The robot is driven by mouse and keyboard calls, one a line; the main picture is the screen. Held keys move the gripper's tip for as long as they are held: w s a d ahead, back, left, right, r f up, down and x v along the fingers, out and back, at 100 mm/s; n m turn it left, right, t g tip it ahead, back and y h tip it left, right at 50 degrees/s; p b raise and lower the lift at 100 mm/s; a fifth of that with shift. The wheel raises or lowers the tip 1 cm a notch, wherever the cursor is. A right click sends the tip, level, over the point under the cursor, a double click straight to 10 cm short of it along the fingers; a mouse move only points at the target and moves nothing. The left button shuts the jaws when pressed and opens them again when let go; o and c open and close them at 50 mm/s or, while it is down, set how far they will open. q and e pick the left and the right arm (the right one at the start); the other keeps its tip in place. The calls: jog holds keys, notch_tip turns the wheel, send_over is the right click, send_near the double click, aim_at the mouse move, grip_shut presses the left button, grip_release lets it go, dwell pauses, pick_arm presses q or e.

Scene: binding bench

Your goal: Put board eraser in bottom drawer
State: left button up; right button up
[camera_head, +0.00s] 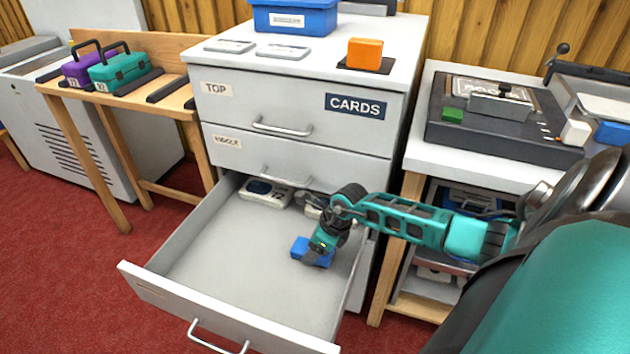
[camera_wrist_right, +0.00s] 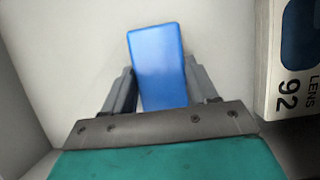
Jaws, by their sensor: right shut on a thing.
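The bottom drawer (camera_head: 258,315) of the grey cabinet is pulled wide open. My right gripper (camera_head: 318,246) reaches down into it, near its right side. The gripper is shut on a blue block, seemingly the board eraser (camera_head: 304,253), low over the drawer floor. In the right wrist view the blue eraser (camera_wrist_right: 158,60) stands out between the two fingers (camera_wrist_right: 160,95). I cannot tell whether it touches the floor. My left gripper is not in view.
A box marked LENS 92 (camera_wrist_right: 293,60) lies at the back of the drawer, with another item partly hidden by my arm. The top drawer (camera_head: 290,105) and middle drawer (camera_head: 300,158) are shut. The drawer's front and left floor is clear.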

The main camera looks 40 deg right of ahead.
jog(key=shift+f, duration=0.1)
jog(key=o, duration=1.1)
jog(key=shift+c, duration=0.2)
